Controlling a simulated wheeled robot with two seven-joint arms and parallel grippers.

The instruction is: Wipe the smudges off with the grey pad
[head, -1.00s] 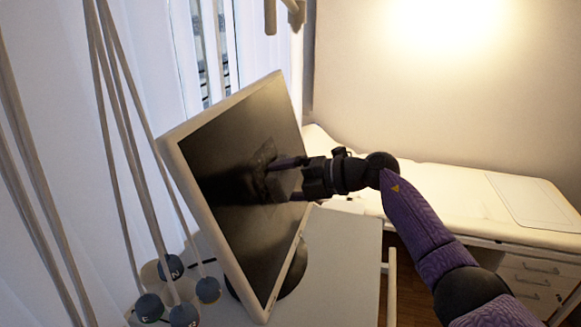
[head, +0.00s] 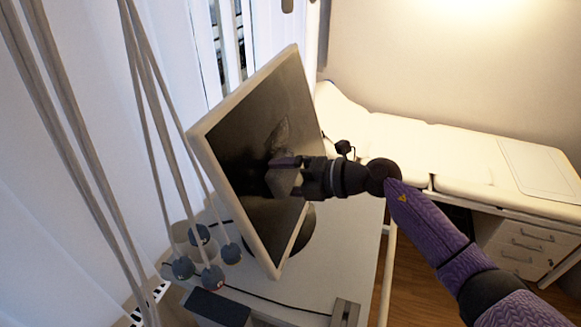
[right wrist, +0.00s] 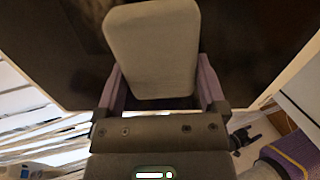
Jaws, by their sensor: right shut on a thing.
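A monitor with a white frame and a dark screen (head: 240,150) stands tilted on a white desk. A paler grey smudge (head: 281,132) shows on the screen just above my right gripper. My right gripper (head: 287,170) is shut on the grey pad (head: 280,183) in front of the screen. In the right wrist view the grey pad (right wrist: 152,50) sits between the two purple fingers, its broad face to the camera. The screen lies behind it. I cannot tell whether the pad touches the glass. The pad hides part of the screen. My left gripper is not in view.
Cords with dark round weights (head: 183,268) hang left of the monitor. A dark box (head: 217,308) and a thin cable are at the desk's front (head: 275,293). A padded couch (head: 450,160) and drawers (head: 525,245) stand at the right.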

